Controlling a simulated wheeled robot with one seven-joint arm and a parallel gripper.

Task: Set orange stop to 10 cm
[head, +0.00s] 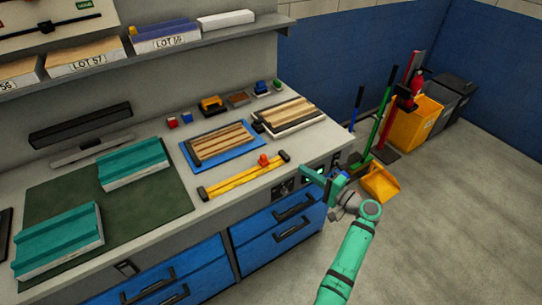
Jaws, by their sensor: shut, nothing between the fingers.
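The orange stop (263,160) sits on a yellow rail (231,182) on the worktop, a little right of the rail's middle. The rail lies slantwise with dark end pieces, just in front of a blue tray. Any scale marks on it are too small to read. My gripper (308,175) is at the end of my green arm, right of the rail and near the front edge of the worktop. It is shut and empty, apart from the stop.
A blue tray (186,151) and a white tray (322,117) with wooden strips lie behind the rail. A green mat (176,203) with teal panels covers the left worktop. Blue drawers (255,247) with dark handles are below. Brooms and a yellow dustpan (381,183) stand at right.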

